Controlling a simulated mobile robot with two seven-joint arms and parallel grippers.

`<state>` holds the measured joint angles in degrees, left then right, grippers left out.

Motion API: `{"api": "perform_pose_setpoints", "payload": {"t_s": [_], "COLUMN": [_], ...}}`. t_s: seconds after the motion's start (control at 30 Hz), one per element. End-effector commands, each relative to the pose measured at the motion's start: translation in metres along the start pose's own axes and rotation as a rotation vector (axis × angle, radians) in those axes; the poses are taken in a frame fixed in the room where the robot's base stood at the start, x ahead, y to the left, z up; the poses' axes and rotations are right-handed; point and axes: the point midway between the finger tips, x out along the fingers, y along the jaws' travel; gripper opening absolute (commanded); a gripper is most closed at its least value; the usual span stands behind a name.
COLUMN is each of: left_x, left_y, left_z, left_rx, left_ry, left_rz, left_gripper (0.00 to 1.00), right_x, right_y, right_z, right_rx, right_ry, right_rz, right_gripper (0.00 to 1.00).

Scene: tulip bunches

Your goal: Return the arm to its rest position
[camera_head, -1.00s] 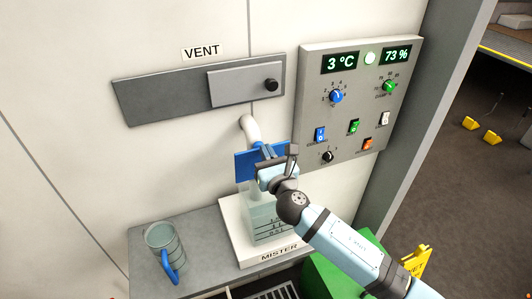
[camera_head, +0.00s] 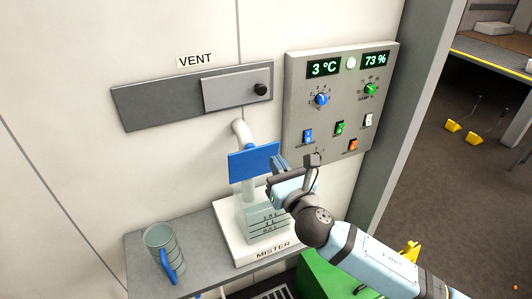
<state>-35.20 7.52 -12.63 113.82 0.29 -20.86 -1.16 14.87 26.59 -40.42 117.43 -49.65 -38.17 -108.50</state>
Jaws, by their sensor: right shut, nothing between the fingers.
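My right gripper (camera_head: 298,166) is in front of the mister, just right of its blue plate (camera_head: 254,161). It is shut and empty, and a gap shows between it and the plate. My right arm comes in from the lower right. The mister's clear tank (camera_head: 257,222) stands on a white base (camera_head: 243,250) marked MISTER, partly hidden by my gripper. My left gripper is not in view.
A control panel (camera_head: 300,90) reading 3 °C and 73 % is on the wall behind my gripper. A vent slider (camera_head: 150,106) is left of it. A measuring jug (camera_head: 160,240) with a blue handle stands on the grey shelf (camera_head: 200,226). A green object (camera_head: 322,280) is below my arm.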

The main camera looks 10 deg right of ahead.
Motion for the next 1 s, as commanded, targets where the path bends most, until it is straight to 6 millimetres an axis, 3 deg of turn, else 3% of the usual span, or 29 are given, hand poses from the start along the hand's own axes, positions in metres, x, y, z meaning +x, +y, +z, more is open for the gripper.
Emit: {"api": "perform_pose_setpoints", "payload": {"t_s": [0.17,0.27,0.37,0.5,0.7,0.8,0.9,1.0], "left_x": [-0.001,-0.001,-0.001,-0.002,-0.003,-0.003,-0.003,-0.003], "left_y": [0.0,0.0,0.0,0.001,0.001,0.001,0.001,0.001], "left_z": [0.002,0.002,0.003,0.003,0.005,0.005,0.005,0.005], "left_rx": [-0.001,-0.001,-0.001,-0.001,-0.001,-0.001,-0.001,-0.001], "left_ry": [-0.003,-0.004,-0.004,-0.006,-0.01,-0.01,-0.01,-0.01], "left_rz": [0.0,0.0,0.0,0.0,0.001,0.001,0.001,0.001], "left_gripper": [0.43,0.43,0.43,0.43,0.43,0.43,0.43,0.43], "right_x": [-0.005,-0.017,-0.042,-0.098,-0.197,-0.243,-0.278,-0.298], "right_y": [0.0,0.001,0.003,0.004,0.003,0.0,-0.003,-0.004], "right_z": [-0.005,-0.03,-0.074,-0.143,-0.223,-0.248,-0.264,-0.271], "right_rx": [0.045,0.237,0.601,1.26,2.159,2.503,2.738,2.87], "right_ry": [0.017,0.086,0.202,0.358,0.398,0.321,0.219,0.14], "right_rz": [-0.001,-0.008,-0.053,-0.219,-0.63,-0.845,-1.012,-1.109], "right_gripper": [0.0,0.0,0.0,0.0,0.0,0.0,0.0,0.0]}}
